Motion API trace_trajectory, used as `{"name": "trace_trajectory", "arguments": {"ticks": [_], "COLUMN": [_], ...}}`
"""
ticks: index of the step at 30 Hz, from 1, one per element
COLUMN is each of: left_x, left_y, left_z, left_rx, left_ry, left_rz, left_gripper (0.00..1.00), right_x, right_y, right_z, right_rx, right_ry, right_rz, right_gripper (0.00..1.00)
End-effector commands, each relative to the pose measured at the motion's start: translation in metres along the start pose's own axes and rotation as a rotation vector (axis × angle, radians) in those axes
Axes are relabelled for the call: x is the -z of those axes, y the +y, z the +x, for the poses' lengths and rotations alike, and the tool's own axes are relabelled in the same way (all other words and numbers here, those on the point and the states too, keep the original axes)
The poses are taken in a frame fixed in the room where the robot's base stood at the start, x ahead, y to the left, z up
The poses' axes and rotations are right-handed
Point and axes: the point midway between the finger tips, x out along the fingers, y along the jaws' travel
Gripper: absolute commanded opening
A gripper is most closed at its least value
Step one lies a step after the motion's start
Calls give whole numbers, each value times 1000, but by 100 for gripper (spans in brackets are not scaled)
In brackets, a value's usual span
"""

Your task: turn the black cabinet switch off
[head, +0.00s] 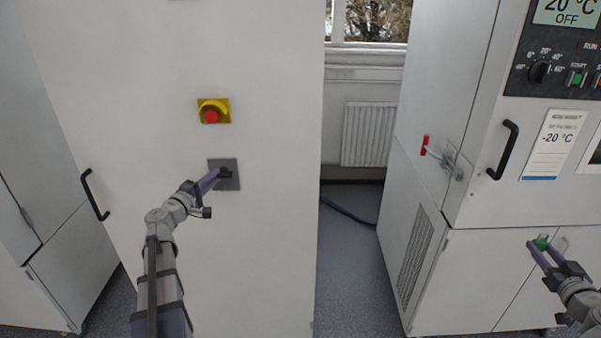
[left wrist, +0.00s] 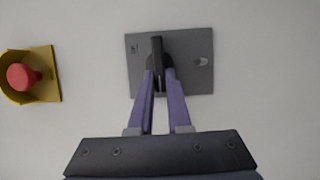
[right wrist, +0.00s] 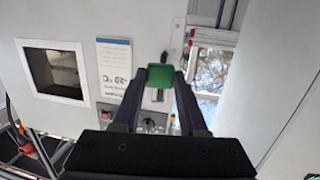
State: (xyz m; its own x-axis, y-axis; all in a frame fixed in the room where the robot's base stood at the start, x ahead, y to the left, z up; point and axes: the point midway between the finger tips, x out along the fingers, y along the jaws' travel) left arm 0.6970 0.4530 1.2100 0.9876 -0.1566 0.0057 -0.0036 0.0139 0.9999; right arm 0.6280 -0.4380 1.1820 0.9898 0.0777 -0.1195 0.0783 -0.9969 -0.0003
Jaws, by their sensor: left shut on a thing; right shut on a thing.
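The black cabinet switch (head: 226,173) sits on a grey square plate (head: 232,183) on the tall white cabinet, below the emergency stop. In the left wrist view the switch's black handle (left wrist: 157,62) stands between the purple fingers on the grey plate (left wrist: 200,82). My left gripper (head: 217,174) is shut on the switch handle; the left wrist view also shows my left gripper (left wrist: 160,75) there. My right gripper (head: 536,245) is shut on a small green object (head: 541,243), away from the switch. The green object (right wrist: 160,75) fills the gap between its fingertips in the right wrist view.
A red emergency stop on a yellow base (head: 213,111) is just above the switch plate. A black door handle (head: 94,194) is to the left. A white chamber (head: 440,120) with a red-handled valve (head: 425,145) stands at right. A floor gap with a blue hose (head: 348,212) separates them.

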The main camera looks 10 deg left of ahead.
Motion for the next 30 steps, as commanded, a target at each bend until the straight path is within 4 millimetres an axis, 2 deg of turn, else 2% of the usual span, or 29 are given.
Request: {"name": "trace_trajectory", "arguments": {"ticks": [7,8,15,24,26,30], "left_x": [-1,-1,0,0,0,-1], "left_y": [0,0,0,0,0,0], "left_z": [0,0,0,-3,-8,-33], "left_rx": [1,1,0,0,0,0], "left_ry": [-1,-1,0,1,2,4], "left_rz": [-1,-1,0,0,0,0], "left_gripper": [0,18,45,46,46,46], "right_x": [0,0,0,0,0,0], "right_y": [0,0,0,0,0,0], "right_z": [0,0,0,0,0,0], "right_rx": [0,0,0,0,0,0], "right_ry": [0,0,0,0,0,0], "right_rz": [0,0,0,0,0,0], "right_gripper": [2,2,2,2,2,2]}}
